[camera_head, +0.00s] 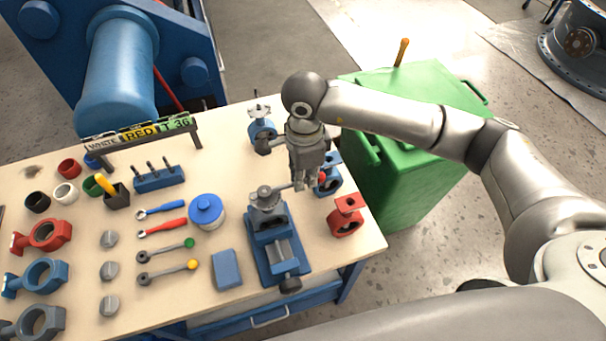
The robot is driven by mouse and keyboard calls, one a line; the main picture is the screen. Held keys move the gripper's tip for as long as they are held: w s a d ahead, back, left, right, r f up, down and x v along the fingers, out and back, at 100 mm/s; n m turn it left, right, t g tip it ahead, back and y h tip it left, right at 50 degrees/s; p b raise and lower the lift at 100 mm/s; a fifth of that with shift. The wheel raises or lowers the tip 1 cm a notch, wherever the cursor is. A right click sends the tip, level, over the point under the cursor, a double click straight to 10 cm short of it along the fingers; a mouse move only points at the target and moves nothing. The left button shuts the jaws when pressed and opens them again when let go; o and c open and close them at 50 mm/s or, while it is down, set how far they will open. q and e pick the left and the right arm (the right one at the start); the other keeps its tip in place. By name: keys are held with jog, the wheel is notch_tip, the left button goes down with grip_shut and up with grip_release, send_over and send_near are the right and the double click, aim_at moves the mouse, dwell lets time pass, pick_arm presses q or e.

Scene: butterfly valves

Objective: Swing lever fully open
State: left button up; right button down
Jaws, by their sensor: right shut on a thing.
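A butterfly valve (265,197) with a grey top sits in a blue vise (264,250) at the right part of the workbench. Its lever (285,187) points to the right, toward my right gripper. My right gripper (308,185) comes from above and is shut on the lever near its outer end. A bit of red shows at the gripper's right side; I cannot tell if it is the lever's grip. The fingers hide most of the lever's end. The valve's disc cannot be made out. My left gripper is not in view.
A blue round tin (206,211) and levers (165,280) lie left. A green bin (420,170) stands beyond the bench (366,249).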

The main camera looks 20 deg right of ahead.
jog(key=s+a+m+b, duration=0.4)
jog(key=s+a+m, duration=0.5)
jog(key=m, duration=1.1)
jog(key=shift+s+a+f, duration=0.15)
jog(key=shift+s+a, duration=0.1)
jog(key=shift+a, duration=0.15)
dwell(1.9)
jog(key=c, duration=1.5)
grip_release()
jog(key=shift+w, duration=0.1)
jog(key=shift+o, duration=0.2)
jog(key=shift+a, duration=0.1)
jog(key=shift+r, duration=0.25)
